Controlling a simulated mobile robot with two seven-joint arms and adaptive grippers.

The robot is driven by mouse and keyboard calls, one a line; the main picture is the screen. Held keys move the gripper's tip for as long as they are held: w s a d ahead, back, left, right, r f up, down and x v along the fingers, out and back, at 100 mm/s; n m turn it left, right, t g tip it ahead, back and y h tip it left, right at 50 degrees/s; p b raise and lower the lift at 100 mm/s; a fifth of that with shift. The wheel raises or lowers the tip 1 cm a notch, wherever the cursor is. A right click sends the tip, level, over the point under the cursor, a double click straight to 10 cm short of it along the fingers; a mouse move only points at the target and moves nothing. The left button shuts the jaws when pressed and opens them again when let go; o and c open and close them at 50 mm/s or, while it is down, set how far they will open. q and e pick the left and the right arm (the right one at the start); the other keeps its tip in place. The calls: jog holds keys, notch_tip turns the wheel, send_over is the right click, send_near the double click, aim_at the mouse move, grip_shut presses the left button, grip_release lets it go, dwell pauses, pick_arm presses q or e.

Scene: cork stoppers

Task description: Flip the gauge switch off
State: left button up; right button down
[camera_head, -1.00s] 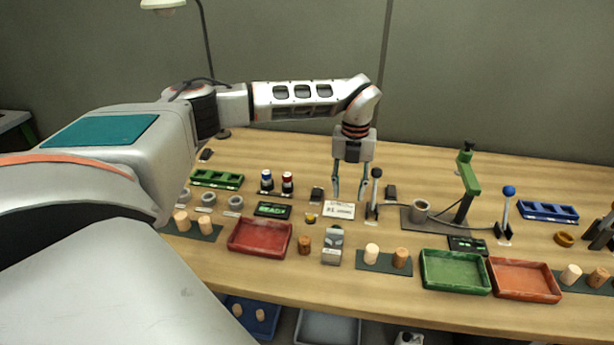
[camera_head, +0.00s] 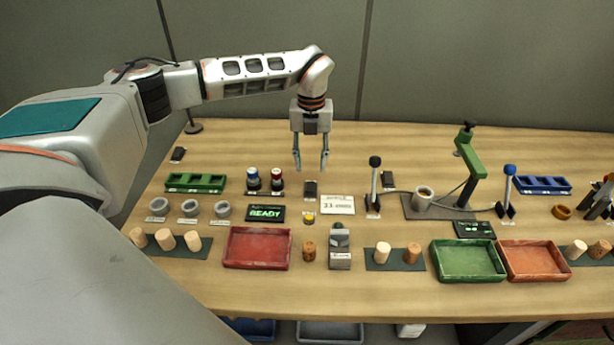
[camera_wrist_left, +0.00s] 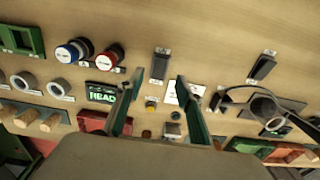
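Several small dark rocker switches are on the table, and their labels are too small to read, so I cannot tell for sure which is the gauge switch. One switch (camera_head: 310,190) stands between the READY display (camera_head: 265,213) and a white card (camera_head: 338,205). Another switch (camera_head: 388,179) stands right of the black-knobbed lever, and a third (camera_head: 178,155) is at the back left. My left gripper (camera_head: 310,163) is open and empty, pointing down above the first switch. In the left wrist view that switch (camera_wrist_left: 160,64) shows between the fingertips. My right gripper is not in view.
A black-knobbed lever (camera_head: 374,182) stands upright right of the card. Blue and red knobs (camera_head: 264,180) are left of the switch. A yellow button (camera_head: 309,218) and a grey device (camera_head: 340,258) are in front. Red tray (camera_head: 230,249) and green tray (camera_head: 440,262) lie along the front.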

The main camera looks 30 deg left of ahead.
aim_at(310, 185)
pick_arm(q)
notch_tip(310, 185, down, 7)
jog(key=shift+r+p, duration=0.1)
jog(key=shift+p, duration=0.25)
